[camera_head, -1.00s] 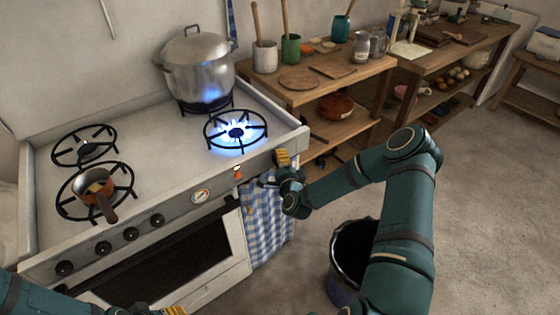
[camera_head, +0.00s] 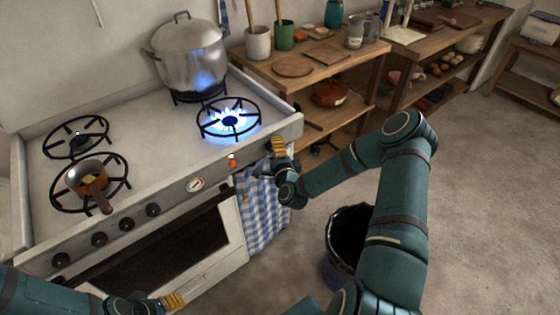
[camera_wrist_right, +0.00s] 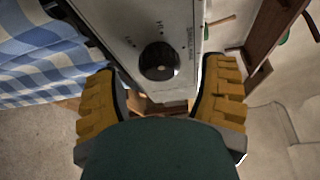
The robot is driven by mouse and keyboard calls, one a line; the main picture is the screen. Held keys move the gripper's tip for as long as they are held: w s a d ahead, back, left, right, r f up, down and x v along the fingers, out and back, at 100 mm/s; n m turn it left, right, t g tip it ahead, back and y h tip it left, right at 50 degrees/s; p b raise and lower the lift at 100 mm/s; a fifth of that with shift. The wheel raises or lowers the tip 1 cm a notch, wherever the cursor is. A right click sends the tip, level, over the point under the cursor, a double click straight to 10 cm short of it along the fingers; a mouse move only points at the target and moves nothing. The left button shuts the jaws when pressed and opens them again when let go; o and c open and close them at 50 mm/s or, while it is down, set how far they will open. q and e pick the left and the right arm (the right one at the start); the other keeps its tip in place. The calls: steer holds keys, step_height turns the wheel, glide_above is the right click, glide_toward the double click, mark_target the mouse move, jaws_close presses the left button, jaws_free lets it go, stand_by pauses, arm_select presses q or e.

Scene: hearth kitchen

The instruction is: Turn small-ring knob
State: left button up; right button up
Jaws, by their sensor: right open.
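A round black knob (camera_wrist_right: 160,60) with printed marks around it sits on the stove's pale front panel in the right wrist view. My right gripper (camera_head: 277,145) is open at the right end of the stove front in the head view. In the wrist view its yellow fingers (camera_wrist_right: 160,95) stand apart, left and right of the knob, with nothing visible between them touching it. The gripper hides this knob in the head view. Several other black knobs (camera_head: 99,239) line the left of the panel. My left gripper (camera_head: 172,300) is low at the bottom edge, its jaw gap unclear.
The front right burner (camera_head: 230,121) burns blue. A lidded pot (camera_head: 188,55) stands behind it over a blue glow. A small copper pan (camera_head: 88,176) sits at front left. A checked towel (camera_head: 262,210) hangs below my right gripper, and a dark bin (camera_head: 349,230) stands on the floor.

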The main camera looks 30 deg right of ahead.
steer(key=v, duration=1.1)
steer(key=shift+w, duration=0.1)
steer(key=a+f+n+g+y, duration=0.3)
steer(key=a+n+y, duration=0.15)
steer(key=a, duration=0.25)
steer(key=a+f+n+g+y, duration=0.2)
steer(key=a+f+n+y, duration=0.1)
steer(key=a+n, duration=0.4)
steer(key=s+a+f+n+g+y, duration=0.1)
steer(key=s+a+f+n+g, duration=0.1)
steer(key=s+a+n+g, duration=0.2)
steer(key=s+a+f+n+g, duration=0.2)
steer(key=s+a+n+g, duration=0.3)
steer(key=s, duration=0.5)
steer(key=shift+s+a+g+y, duration=0.15)
steer(key=shift+a+g+y, duration=0.2)
steer(key=shift+a+g, duration=0.2)
steer(key=shift+d+n, duration=0.1)
steer(key=shift+n, duration=0.15)
